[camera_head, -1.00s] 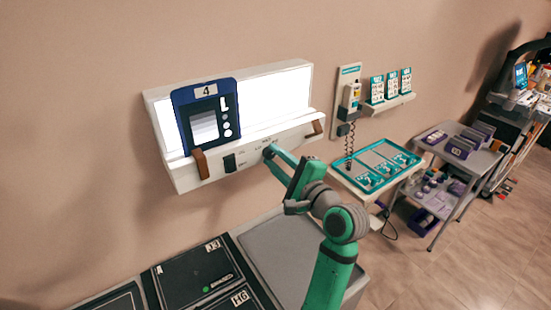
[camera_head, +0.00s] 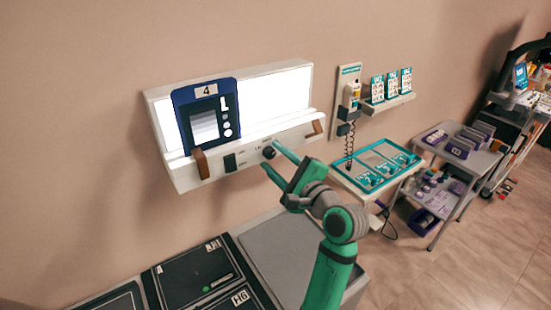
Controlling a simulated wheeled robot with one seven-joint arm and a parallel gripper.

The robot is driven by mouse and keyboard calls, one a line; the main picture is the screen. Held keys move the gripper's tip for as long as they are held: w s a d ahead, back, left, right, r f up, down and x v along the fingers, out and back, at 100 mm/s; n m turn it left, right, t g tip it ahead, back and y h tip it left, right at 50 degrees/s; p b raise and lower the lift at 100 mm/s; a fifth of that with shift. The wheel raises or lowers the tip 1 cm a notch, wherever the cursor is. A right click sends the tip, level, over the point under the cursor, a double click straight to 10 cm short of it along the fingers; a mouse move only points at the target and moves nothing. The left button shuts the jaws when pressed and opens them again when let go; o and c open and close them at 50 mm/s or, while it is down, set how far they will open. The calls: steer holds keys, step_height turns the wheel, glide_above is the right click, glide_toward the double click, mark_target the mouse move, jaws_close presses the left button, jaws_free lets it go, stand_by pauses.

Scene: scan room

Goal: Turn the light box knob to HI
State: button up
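The white light box (camera_head: 180,175) is on the wall at the left and its panel is lit. A blue cassette (camera_head: 183,100) marked 4 stands in front of the panel's left part. The dark round knob (camera_head: 268,152) is on the box's lower front face, with small labels above it that are too small to read. My green gripper (camera_head: 269,155) is open, its two fingers apart and pointing at the front face. The upper fingertip is close to the knob's right side and the lower one is below it. I cannot tell whether either touches.
A dark switch (camera_head: 230,162) and brown clips (camera_head: 201,164) are on the box's front. Below are a grey surface (camera_head: 285,250) and black panels (camera_head: 190,275). To the right are a wall handset (camera_head: 351,97), a teal-rimmed tray (camera_head: 385,150) and a grey cart (camera_head: 480,165).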

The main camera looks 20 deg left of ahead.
steer(key=shift+d+r, duration=0.1)
steer(key=shift+s+d, duration=0.15)
steer(key=shift+d, duration=0.1)
steer(key=v, duration=1)
steer(key=shift+s, duration=0.1)
